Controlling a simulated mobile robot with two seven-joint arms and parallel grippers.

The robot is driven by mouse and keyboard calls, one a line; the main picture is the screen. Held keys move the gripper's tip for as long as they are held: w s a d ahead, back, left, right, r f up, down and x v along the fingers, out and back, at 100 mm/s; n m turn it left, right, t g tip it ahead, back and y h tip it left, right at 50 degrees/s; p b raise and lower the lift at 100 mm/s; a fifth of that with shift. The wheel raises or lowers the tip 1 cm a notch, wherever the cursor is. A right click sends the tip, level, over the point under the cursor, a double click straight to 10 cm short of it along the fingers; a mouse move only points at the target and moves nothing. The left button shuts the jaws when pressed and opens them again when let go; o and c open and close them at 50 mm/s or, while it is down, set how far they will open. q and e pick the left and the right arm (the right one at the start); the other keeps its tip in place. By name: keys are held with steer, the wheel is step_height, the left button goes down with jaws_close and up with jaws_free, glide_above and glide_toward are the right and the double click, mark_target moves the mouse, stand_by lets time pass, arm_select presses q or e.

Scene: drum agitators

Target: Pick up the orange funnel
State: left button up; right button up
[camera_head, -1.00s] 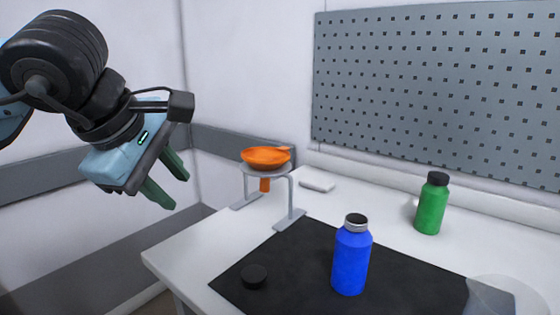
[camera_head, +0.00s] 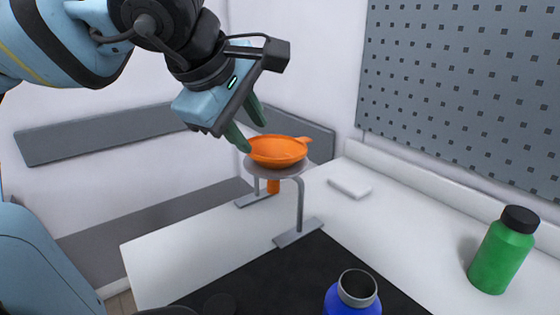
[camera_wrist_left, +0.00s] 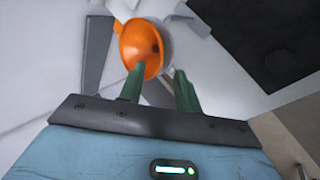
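The orange funnel (camera_head: 277,150) sits upright in a grey metal stand (camera_head: 300,195) at the table's far left, its spout hanging below the stand's ring. My left gripper (camera_head: 250,130) is just left of the funnel and close to its rim; one green finger overlaps the rim's left edge in the head view. In the left wrist view the funnel (camera_wrist_left: 145,47) lies ahead of the fingers (camera_wrist_left: 158,85), which are apart with nothing between them. Whether a finger touches the rim I cannot tell. My right gripper is not in view.
A blue bottle (camera_head: 352,297) without a lid stands at the front on the black mat (camera_head: 265,275). A green bottle (camera_head: 503,252) with a black cap stands at right. A grey pegboard (camera_head: 460,90) covers the back wall.

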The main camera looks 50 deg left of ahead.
mark_target(271, 162)
arm_select(q)
steer(key=shift+x, duration=3.8)
steer(key=shift+w, duration=0.1)
steer(key=shift+c, duration=0.4)
jaws_close()
